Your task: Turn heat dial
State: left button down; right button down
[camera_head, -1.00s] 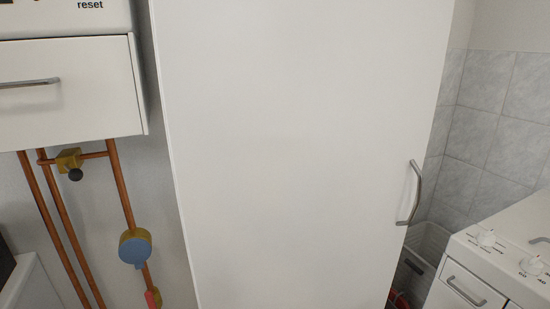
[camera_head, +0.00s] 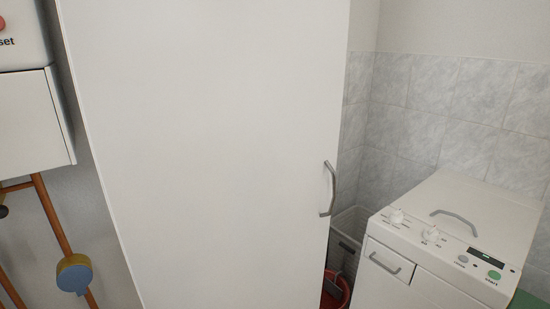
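A white washing machine (camera_head: 480,218) stands at the lower right, with a control panel along its front top edge. The panel has two white dials, a left one (camera_head: 397,216) and a right one (camera_head: 431,234). The print around them is too small to read, so I cannot tell which is the heat dial. A small dark display (camera_head: 486,257) and a green button (camera_head: 494,274) sit to their right. Neither of my grippers shows in the head view.
A tall white cabinet door (camera_head: 210,150) with a metal handle (camera_head: 329,188) fills the middle. A grey basket (camera_head: 347,232) and a red bucket (camera_head: 334,290) stand between it and the machine.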

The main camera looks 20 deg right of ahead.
aim_at(431, 235)
jog(key=z, duration=1.75)
jog(key=i+l+u, duration=0.15)
jog(key=l, duration=0.25)
jog(key=i+l+u, duration=0.15)
jog(key=i+l, duration=0.2)
